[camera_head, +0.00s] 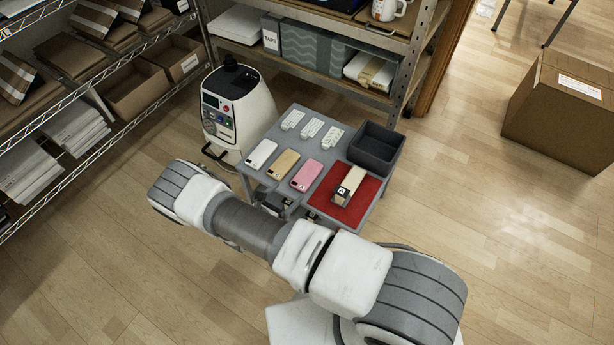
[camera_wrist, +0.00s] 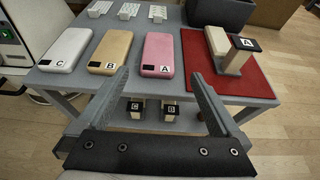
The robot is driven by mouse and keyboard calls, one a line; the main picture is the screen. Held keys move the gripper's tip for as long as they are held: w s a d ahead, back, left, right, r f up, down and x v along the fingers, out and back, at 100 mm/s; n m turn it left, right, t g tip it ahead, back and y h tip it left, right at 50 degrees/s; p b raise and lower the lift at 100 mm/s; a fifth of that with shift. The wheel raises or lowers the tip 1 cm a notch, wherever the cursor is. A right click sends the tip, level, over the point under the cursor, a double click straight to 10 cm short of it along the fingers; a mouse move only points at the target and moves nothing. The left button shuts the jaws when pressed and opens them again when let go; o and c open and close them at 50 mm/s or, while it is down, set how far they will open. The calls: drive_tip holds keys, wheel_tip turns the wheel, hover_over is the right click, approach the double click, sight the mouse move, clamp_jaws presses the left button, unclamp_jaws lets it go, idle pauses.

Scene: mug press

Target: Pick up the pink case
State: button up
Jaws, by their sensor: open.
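The pink case (camera_head: 307,175) lies flat on the grey table, rightmost in a row of three cases. It also shows in the wrist view (camera_wrist: 158,55), with a black camera patch and a white label A. My gripper (camera_wrist: 158,85) is open and empty, its two fingers pointing toward the table's front edge, with the pink case beyond them and roughly between them. In the head view my arm hides the gripper's fingers almost wholly.
A gold case (camera_wrist: 110,50) and a white case (camera_wrist: 67,49) lie left of the pink one. A press-like block marked A (camera_wrist: 238,52) stands on the red mat (camera_wrist: 198,75). A dark bin (camera_head: 374,146) stands behind. Stamps marked C and B (camera_wrist: 168,108) sit below the tabletop's front edge.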

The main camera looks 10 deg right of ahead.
drive_tip(key=b, duration=0.2)
approach(307, 174)
drive_tip(key=x, duration=0.2)
drive_tip(key=shift+w+d+f, duration=0.15)
drive_tip(key=shift+d, duration=0.1)
drive_tip(key=b+x, duration=0.2)
drive_tip(key=x, duration=0.3)
drive_tip(key=shift+w+f, duration=0.1)
drive_tip(key=shift+w, duration=0.05)
drive_tip(key=c, duration=1.2)
drive_tip(key=shift+o, duration=0.2)
